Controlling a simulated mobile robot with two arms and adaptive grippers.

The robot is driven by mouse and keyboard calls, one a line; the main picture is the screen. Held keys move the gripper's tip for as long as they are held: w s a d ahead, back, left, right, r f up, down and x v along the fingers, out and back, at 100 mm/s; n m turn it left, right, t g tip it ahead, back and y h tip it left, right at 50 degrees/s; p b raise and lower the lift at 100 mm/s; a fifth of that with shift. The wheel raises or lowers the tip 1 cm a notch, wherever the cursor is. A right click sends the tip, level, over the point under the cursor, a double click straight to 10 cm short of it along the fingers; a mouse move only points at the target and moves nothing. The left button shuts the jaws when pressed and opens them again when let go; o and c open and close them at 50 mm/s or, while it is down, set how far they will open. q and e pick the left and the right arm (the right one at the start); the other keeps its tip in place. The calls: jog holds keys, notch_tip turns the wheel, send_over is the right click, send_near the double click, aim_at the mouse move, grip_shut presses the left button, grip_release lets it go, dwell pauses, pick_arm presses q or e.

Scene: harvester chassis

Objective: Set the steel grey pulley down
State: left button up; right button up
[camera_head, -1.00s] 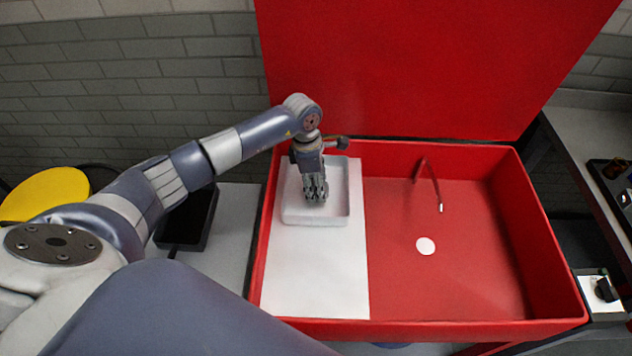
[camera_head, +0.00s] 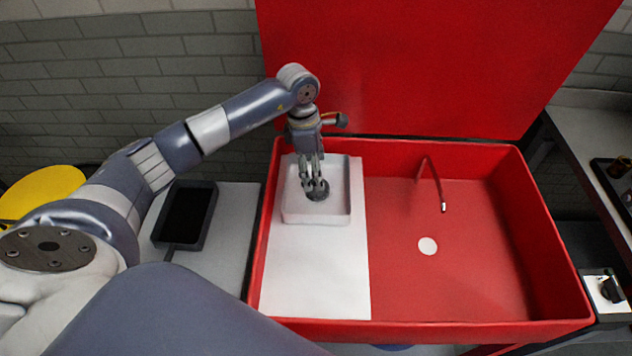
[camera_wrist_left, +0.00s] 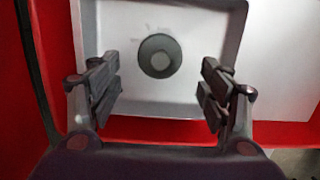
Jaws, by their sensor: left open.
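The steel grey pulley (camera_wrist_left: 159,56) is a round disc with a lighter centre, lying inside the white tray (camera_wrist_left: 205,98). In the head view the pulley (camera_head: 318,192) shows just under the fingertips, and the white tray (camera_head: 335,217) stands on a white sheet. My left gripper (camera_head: 313,186) points down over the tray. In the left wrist view its fingers (camera_wrist_left: 160,92) are spread wide, with the pulley beyond and between them, apart from both. My right gripper is not in view.
The white sheet (camera_head: 310,275) covers the left part of the red basin (camera_head: 470,250). A thin red bent rod (camera_head: 432,182) and a white disc (camera_head: 428,246) are at the right. A dark tray (camera_head: 185,215) sits left of the basin. The tall red panel (camera_head: 420,70) stands behind.

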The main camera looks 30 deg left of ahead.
pick_arm(q)
notch_tip(320, 180, up, 6)
jog(key=b, duration=0.1)
jog(key=shift+s+a+r, duration=0.15)
jog(key=shift+s+a, duration=0.05)
jog(key=shift+a, duration=0.15)
